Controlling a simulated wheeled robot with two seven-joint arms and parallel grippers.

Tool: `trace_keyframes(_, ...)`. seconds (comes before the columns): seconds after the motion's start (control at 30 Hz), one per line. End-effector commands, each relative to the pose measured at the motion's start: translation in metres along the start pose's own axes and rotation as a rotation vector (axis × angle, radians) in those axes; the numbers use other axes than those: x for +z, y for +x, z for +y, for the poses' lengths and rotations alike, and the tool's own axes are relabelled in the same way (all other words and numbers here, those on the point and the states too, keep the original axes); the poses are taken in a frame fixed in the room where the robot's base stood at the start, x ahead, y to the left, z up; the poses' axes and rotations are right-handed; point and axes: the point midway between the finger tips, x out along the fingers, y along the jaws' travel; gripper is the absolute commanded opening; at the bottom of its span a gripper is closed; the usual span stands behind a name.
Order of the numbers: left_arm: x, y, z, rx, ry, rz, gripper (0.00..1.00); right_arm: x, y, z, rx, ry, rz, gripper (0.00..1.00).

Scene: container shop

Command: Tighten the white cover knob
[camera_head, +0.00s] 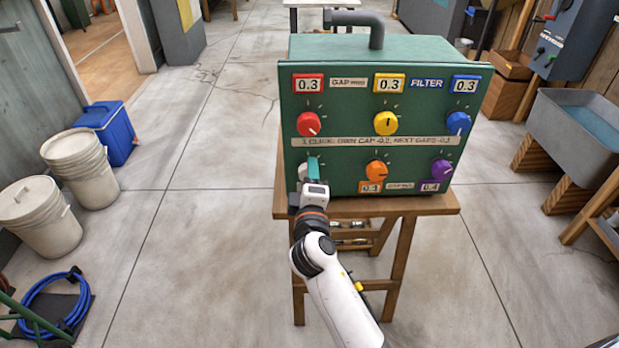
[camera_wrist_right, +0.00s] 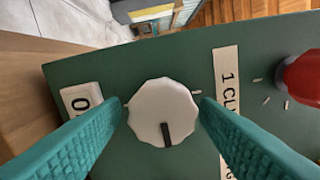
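The white cover knob (camera_wrist_right: 163,113) shows in the right wrist view on the green panel, with a dark pointer mark toward the lower edge of the picture. My right gripper (camera_wrist_right: 163,106) has its two teal fingers on opposite sides of the knob, their tips at its edges. I cannot tell whether they press on it. In the head view my right gripper (camera_head: 308,170) is at the lower left of the green box (camera_head: 345,65) and mostly hides the knob. A white label (camera_wrist_right: 80,97) beside the knob is partly covered by a finger. My left gripper is out of view.
The panel also has red (camera_head: 308,124), yellow (camera_head: 385,123), blue (camera_head: 458,123), orange (camera_head: 376,172) and purple (camera_head: 441,170) knobs. The box stands on a wooden stand (camera_head: 425,206).

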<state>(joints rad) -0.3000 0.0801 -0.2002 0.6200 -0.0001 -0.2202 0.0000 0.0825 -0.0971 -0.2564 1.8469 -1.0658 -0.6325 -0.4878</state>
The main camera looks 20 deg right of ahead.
Motion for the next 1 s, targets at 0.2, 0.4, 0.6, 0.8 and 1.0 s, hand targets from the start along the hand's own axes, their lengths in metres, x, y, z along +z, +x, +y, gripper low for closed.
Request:
trace_keyframes(0.2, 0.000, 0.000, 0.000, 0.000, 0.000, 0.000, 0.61, 0.000, 0.000, -0.001, -0.002, 0.000, -0.001, 0.61)
trace_keyframes(0.4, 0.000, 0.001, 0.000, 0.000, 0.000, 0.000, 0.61, 0.001, -0.007, 0.000, -0.002, 0.001, -0.002, 0.61)
trace_keyframes(0.6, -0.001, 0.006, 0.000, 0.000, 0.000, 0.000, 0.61, 0.000, -0.043, 0.002, 0.001, 0.001, -0.002, 0.61)
trace_keyframes(0.8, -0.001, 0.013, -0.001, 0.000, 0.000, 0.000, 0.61, 0.000, -0.085, 0.003, 0.002, 0.002, 0.000, 0.61)
trace_keyframes(1.0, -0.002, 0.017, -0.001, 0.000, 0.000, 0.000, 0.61, 0.000, -0.113, 0.001, 0.000, 0.000, -0.001, 0.61)
